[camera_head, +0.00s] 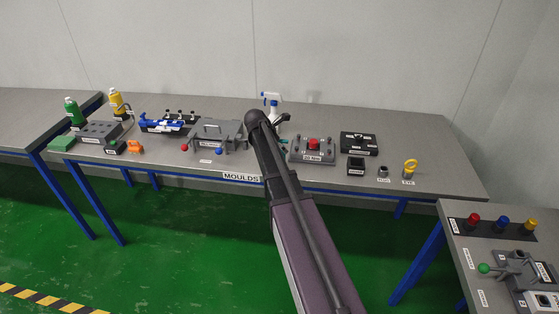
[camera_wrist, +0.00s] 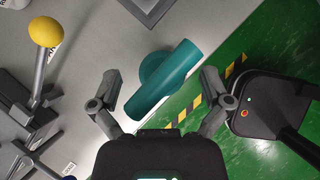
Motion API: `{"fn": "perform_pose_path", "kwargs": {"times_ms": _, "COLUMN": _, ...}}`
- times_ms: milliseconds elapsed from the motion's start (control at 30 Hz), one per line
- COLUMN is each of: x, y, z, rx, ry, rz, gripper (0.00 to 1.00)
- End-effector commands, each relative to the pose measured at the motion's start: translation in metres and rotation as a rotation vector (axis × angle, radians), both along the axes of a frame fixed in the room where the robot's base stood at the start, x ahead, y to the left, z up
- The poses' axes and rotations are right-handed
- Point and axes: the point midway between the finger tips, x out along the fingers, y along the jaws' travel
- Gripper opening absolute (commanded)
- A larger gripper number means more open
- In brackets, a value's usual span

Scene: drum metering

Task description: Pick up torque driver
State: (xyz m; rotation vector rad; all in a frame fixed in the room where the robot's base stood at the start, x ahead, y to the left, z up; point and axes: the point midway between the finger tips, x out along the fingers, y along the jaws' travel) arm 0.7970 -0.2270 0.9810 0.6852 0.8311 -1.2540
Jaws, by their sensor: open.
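A teal tool with a thick cylindrical body and a round part beneath it, which I take to be the torque driver (camera_wrist: 165,78), lies on the grey table near its edge in the wrist view. It lies slanted, from upper right to lower left. My gripper (camera_wrist: 160,77) is open, with one finger on each side of the tool. I see no finger closed on it, and I cannot tell the height between them.
In the wrist view, a lever with a yellow ball knob (camera_wrist: 45,32) stands at left, and a blue knob (camera_wrist: 69,178) shows below. In the head view, a clamp fixture (camera_head: 215,133), a grey block with a red knob (camera_head: 312,146) and a spray bottle (camera_head: 272,101) crowd the bench.

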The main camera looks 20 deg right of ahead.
Motion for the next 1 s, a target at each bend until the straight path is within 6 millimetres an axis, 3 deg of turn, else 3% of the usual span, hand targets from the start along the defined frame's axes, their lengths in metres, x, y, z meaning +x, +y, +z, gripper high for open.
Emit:
{"fn": "perform_pose_path", "kwargs": {"times_ms": 767, "x": 0.0007, "y": -0.0045, "z": -0.0066, "rx": 0.0, "ry": 0.0, "rz": 0.0, "gripper": 0.98}}
{"fn": "perform_pose_path", "kwargs": {"times_ms": 1000, "x": 0.0007, "y": -0.0046, "z": -0.0067, "rx": 0.001, "ry": 0.0, "rz": 0.0, "gripper": 0.27}}
